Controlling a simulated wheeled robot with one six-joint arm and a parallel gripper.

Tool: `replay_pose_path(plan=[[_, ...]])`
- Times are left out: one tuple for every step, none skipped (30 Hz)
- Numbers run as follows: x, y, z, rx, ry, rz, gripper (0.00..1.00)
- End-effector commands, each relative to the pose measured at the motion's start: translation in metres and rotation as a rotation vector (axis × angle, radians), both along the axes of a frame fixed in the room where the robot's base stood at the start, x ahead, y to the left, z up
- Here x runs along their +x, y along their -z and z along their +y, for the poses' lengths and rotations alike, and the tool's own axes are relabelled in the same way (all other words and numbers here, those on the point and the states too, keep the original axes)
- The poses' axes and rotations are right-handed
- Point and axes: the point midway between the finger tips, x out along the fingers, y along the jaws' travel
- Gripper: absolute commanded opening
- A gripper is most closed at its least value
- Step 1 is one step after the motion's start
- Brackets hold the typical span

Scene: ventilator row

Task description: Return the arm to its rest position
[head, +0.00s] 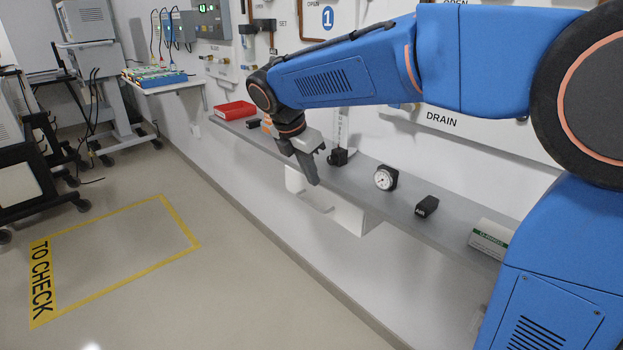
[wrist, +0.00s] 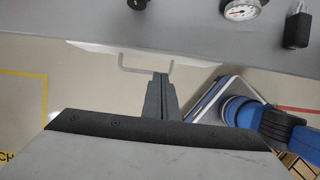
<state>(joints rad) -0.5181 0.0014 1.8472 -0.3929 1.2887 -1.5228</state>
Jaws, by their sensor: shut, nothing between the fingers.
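My gripper (head: 312,172) hangs at the end of my blue arm, in front of and a little above the grey wall shelf in the head view. Its fingers are together and hold nothing. In the wrist view the shut fingers (wrist: 160,82) point towards the shelf's front edge. The arm reaches out from the right side of the head view and is bent downward at the wrist.
The grey shelf (head: 352,182) carries a red tray (head: 234,110), a round gauge (head: 385,178), a black block (head: 427,206) and a white-green box (head: 490,240). Wheeled equipment stands left; the floor by the yellow "TO CHECK" outline (head: 120,288) is clear.

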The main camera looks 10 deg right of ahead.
Motion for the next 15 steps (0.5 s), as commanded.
replay_pose_path(plan=[[-0.002, -0.002, -0.002, 0.004, 0.010, -0.003, 0.00], [-0.004, -0.003, -0.004, 0.009, 0.022, -0.007, 0.00], [-0.007, -0.005, -0.009, 0.021, 0.045, -0.015, 0.00], [-0.011, -0.005, -0.014, 0.031, 0.069, -0.023, 0.00], [-0.015, -0.005, -0.019, 0.043, 0.099, -0.031, 0.00], [-0.022, -0.006, -0.028, 0.065, 0.145, -0.046, 0.00], [-0.028, -0.006, -0.035, 0.082, 0.186, -0.057, 0.00], [-0.034, -0.007, -0.042, 0.101, 0.231, -0.071, 0.00], [-0.044, -0.007, -0.052, 0.129, 0.294, -0.090, 0.00], [-0.051, -0.007, -0.060, 0.151, 0.344, -0.103, 0.00], [-0.058, -0.006, -0.067, 0.170, 0.392, -0.117, 0.00], [-0.068, -0.005, -0.076, 0.198, 0.458, -0.135, 0.00], [-0.075, -0.005, -0.082, 0.220, 0.508, -0.148, 0.00], [-0.083, -0.004, -0.089, 0.239, 0.555, -0.161, 0.00], [-0.092, -0.003, -0.097, 0.267, 0.621, -0.178, 0.00]])
